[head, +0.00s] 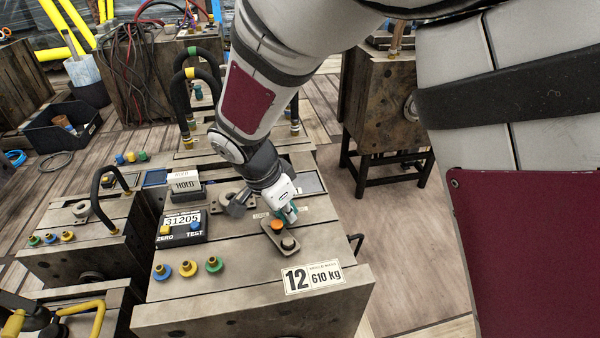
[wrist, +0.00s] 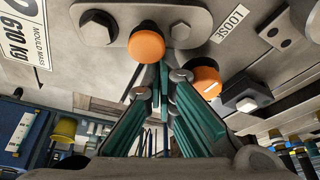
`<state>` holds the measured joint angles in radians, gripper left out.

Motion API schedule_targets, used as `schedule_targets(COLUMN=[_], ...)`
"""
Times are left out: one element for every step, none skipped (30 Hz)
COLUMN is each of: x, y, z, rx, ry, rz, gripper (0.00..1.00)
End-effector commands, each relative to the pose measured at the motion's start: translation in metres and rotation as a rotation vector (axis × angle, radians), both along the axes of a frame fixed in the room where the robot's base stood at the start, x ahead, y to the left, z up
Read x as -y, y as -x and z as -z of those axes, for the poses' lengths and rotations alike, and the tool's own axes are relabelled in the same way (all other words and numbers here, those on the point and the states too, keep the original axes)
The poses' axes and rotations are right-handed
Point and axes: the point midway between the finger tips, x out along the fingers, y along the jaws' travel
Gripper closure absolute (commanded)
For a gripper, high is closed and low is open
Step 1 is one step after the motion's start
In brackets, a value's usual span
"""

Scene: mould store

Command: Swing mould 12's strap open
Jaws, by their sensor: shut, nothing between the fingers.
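Mould 12 (head: 220,310) is a brown steel block with a "12, 610 kg" plate (head: 313,277). Its strap (head: 272,236) is a short rounded grey plate on the top face, with an orange knob (head: 278,225) and a dark bolt (head: 289,244). In the wrist view the strap (wrist: 120,28) lies across the top, with its knob (wrist: 146,46) and a hex bolt (wrist: 97,28). My gripper (head: 290,214) is shut and empty, low over the mould beside the knob. Its teal fingers (wrist: 162,82) converge just below the knob; contact is unclear.
A second orange knob (wrist: 207,83) is close right of my fingers, near a "LOOSE" label (wrist: 230,24). A counter box (head: 182,226), a HOLD block (head: 186,185) and coloured couplings (head: 188,268) sit left on the mould. Open floor (head: 400,240) lies right.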

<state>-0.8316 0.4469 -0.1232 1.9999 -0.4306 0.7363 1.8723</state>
Motion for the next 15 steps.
schedule_targets(x=[-0.0027,-0.003,-0.0031,-0.003,-0.0029,-0.0029,-0.0028,-0.0028,-0.0028,-0.0027,-0.0025,-0.0021,-0.0013,-0.0003,0.0019], y=[0.0005,0.0005,0.0004,0.0004,0.0004,0.0004,0.0003,0.0004,0.0004,0.0003,0.0002,-0.0005,-0.0015,-0.003,-0.006], z=[0.0016,0.0012,0.0008,0.0005,0.0003,0.0002,0.0002,0.0001,0.0002,0.0001,0.0002,0.0002,0.0002,0.0002,0.0003], rx=[0.0,0.0,0.0,0.0,0.0,0.0,0.0,0.0,0.0,0.0,-0.001,-0.001,-0.001,0.0,0.0], ry=[-0.001,-0.001,-0.001,-0.001,-0.001,-0.001,-0.001,-0.001,-0.001,-0.001,-0.001,-0.001,-0.001,-0.001,-0.001], rz=[0.0,0.001,0.001,0.002,0.002,0.002,0.002,0.002,0.002,0.002,0.002,0.003,0.003,0.004,0.005], gripper=[1.0,1.0,1.0,1.0,1.0,1.0,1.0,1.0,1.0,1.0,1.0,1.0,1.0,1.0,1.0])
